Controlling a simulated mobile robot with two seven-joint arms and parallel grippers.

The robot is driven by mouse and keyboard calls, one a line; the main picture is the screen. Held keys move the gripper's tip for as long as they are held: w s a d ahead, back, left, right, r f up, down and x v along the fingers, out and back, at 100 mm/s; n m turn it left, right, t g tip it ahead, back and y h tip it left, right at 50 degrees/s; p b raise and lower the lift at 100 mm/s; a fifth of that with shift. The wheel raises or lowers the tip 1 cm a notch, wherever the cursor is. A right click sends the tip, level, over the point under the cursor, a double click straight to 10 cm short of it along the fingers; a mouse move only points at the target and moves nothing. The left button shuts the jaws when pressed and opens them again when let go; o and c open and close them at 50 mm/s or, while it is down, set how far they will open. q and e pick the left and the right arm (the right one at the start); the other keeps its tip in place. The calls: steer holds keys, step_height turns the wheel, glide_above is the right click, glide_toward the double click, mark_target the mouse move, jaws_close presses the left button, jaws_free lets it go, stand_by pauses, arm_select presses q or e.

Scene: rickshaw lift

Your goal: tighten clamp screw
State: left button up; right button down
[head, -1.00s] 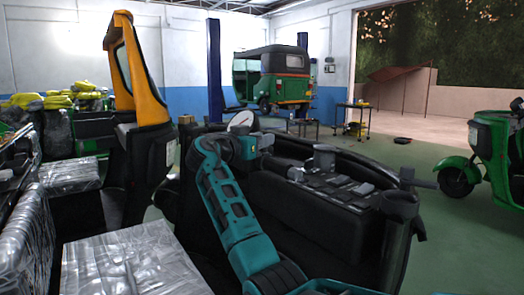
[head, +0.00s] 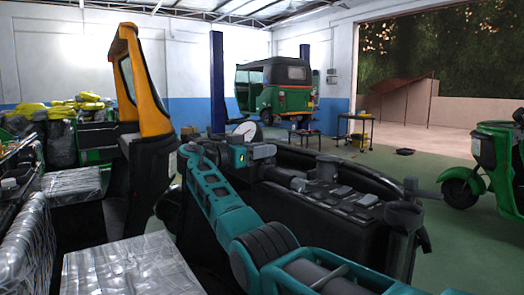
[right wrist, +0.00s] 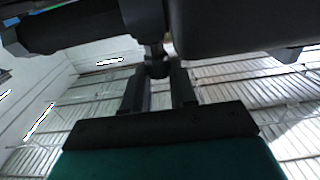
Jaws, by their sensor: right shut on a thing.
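In the right wrist view, my right gripper (right wrist: 157,88) is shut on a small dark knob, which looks like the clamp screw (right wrist: 157,68). Its two fingers stand on either side of the knob, just below a dark rounded body. In the head view, my teal right arm reaches up from the bottom right to the right gripper (head: 262,152), which is beside the black front panel (head: 315,205). The fingertips and the screw are too small or hidden to make out there. My left gripper does not show.
A round white-faced gauge (head: 245,129) stands just behind the gripper. A yellow-orange frame (head: 153,80) rises at the left, above a plastic-wrapped seat (head: 135,270). A green rickshaw (head: 275,90) stands at the back. Green floor (head: 455,245) is open at the right.

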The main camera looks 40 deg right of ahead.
stand_by(0.3)
steer(key=c, duration=0.9)
jaws_free()
steer(key=shift+a, duration=0.1)
steer(key=w+a, duration=0.1)
steer(key=a, duration=1.1)
steer(key=shift+w+a, duration=0.15)
steer(key=shift+a, duration=0.15)
